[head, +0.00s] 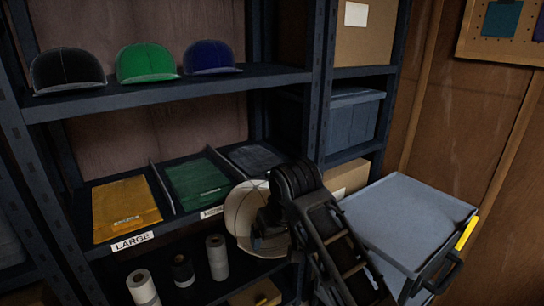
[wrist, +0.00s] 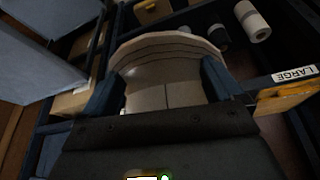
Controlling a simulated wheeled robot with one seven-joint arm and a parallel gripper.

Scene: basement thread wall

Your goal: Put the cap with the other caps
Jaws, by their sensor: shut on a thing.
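A cream cap (head: 241,208) is held by my gripper (head: 268,228) in front of the shelving, to the right of the green folded garment. In the wrist view the cap (wrist: 165,88) lies between the two fingers of my gripper (wrist: 162,72), its brim edge pointing away. My arm hides part of the cap in the head view. The other caps stand in a row on the upper shelf (head: 180,88): a black cap (head: 66,71), a green cap (head: 146,62) and a blue cap (head: 209,57). The held cap is well below that shelf.
The middle shelf holds yellow (head: 125,207), green (head: 197,184) and dark folded garments between dividers. Thread spools (head: 217,257) stand on the lower shelf. A grey cart (head: 408,215) is at right. Upper-shelf space right of the blue cap is free, bounded by a post (head: 319,75).

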